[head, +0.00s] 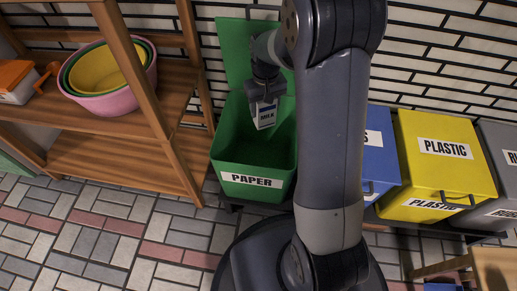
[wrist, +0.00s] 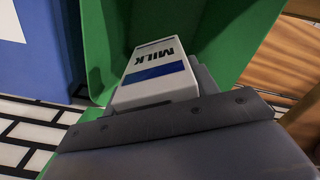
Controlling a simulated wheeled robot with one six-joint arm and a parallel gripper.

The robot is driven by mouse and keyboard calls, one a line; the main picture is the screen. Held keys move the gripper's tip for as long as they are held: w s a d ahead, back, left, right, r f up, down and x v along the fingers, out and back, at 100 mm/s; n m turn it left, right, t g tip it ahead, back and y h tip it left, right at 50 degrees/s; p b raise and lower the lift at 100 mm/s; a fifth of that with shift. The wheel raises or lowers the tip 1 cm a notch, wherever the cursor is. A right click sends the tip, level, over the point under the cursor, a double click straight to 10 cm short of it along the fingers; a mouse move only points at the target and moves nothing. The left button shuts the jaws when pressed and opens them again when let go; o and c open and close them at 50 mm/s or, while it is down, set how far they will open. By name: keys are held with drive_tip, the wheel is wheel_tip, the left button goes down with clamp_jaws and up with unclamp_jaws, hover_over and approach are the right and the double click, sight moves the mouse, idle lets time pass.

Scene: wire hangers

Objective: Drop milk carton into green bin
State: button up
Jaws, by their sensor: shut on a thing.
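The milk carton (head: 266,114) is white with a dark blue band and the word MILK. My gripper (head: 266,97) is shut on it, and the carton hangs below the jaws over the opening of the green bin (head: 255,182). The bin's lid (head: 234,55) stands open at the back, and its front label reads PAPER. In the wrist view the carton (wrist: 155,72) sticks out beyond my gripper (wrist: 160,120), with the green bin wall (wrist: 240,30) around it. The part of the carton between the jaws is hidden.
A wooden shelf (head: 110,165) with stacked bowls (head: 110,85) stands left of the green bin. A blue bin (head: 378,165), a yellow PLASTIC bin (head: 435,150) and a grey bin (head: 500,150) stand to the right with lids shut. A brick wall is behind.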

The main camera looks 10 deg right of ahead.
sight(265, 120)
wheel_tip(265, 120, down, 6)
drive_tip(key=b, duration=0.4)
drive_tip(key=shift+r+b, duration=0.15)
drive_tip(key=shift+b, duration=0.15)
drive_tip(key=shift+r, duration=0.1)
drive_tip(key=o, duration=1)
drive_tip(key=shift+s, duration=0.1)
drive_tip(key=shift+o, duration=0.2)
wheel_tip(265, 120, up, 11)
drive_tip(key=p, duration=0.4)
drive_tip(key=shift+p, duration=0.3)
wheel_tip(265, 120, down, 12)
drive_tip(key=b, duration=0.5)
drive_tip(key=shift+r, duration=0.25)
wheel_tip(265, 120, up, 4)
drive_tip(key=p, duration=0.3)
drive_tip(key=shift+p, duration=0.35)
drive_tip(key=shift+r+p, duration=0.85)
drive_tip(key=shift+r, duration=0.2)
